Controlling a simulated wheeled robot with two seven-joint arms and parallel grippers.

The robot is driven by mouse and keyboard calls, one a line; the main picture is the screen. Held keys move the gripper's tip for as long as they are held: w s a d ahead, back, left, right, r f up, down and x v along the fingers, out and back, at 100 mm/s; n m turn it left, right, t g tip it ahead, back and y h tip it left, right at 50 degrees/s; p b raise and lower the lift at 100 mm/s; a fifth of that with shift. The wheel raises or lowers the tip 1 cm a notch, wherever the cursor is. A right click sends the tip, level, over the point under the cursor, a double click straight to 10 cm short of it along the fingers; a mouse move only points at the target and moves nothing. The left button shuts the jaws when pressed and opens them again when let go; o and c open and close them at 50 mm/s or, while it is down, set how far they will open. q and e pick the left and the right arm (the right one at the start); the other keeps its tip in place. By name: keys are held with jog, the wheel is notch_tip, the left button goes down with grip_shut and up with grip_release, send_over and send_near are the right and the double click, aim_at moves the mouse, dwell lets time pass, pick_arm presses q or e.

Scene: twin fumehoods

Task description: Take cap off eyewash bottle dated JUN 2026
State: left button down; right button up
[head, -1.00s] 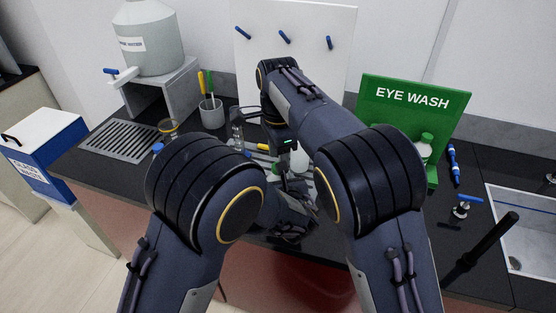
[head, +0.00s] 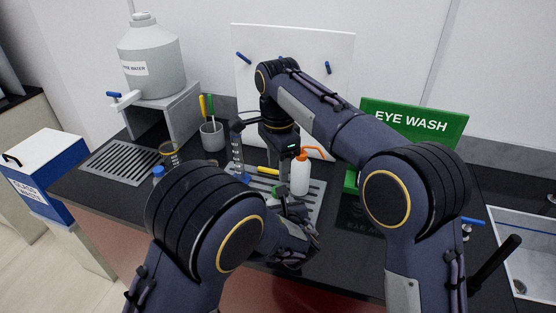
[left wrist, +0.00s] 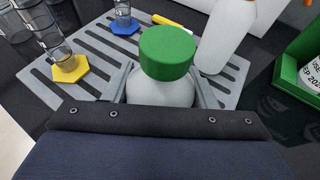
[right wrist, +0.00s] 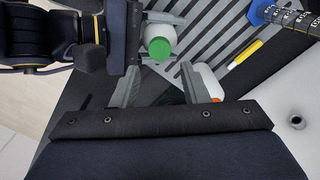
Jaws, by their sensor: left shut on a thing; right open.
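The eyewash bottle, white with a green cap (left wrist: 168,52), stands upright between the fingers of my left gripper (left wrist: 165,92), which is shut on its body. Its label and date are not readable. The green cap also shows in the right wrist view (right wrist: 159,48). My right gripper (right wrist: 176,88) is open and empty; it points down near the held bottle, with the cap just beyond its fingers. In the head view my right gripper (head: 286,155) hangs above the drying rack area. Another white bottle (left wrist: 312,76) in the green stand has a label partly reading SEP.
A white wash bottle with an orange spout (head: 300,173) stands close to the held bottle. Graduated cylinders (head: 238,163), a yellow marker (head: 268,170) and a beaker (head: 169,153) are near. The green EYE WASH stand (head: 412,122) is right; a sink (head: 525,265) is far right.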

notch_tip(320, 180, down, 7)
jog(key=shift+r, duration=0.15)
jog(key=shift+c, duration=0.3)
jog(key=c, duration=0.8)
jog(key=n, duration=0.9)
jog(key=shift+n, duration=0.3)
jog(key=n, duration=0.7)
jog(key=shift+n, duration=0.4)
jog(key=n, duration=1.2)
jog(key=shift+r, duration=0.1)
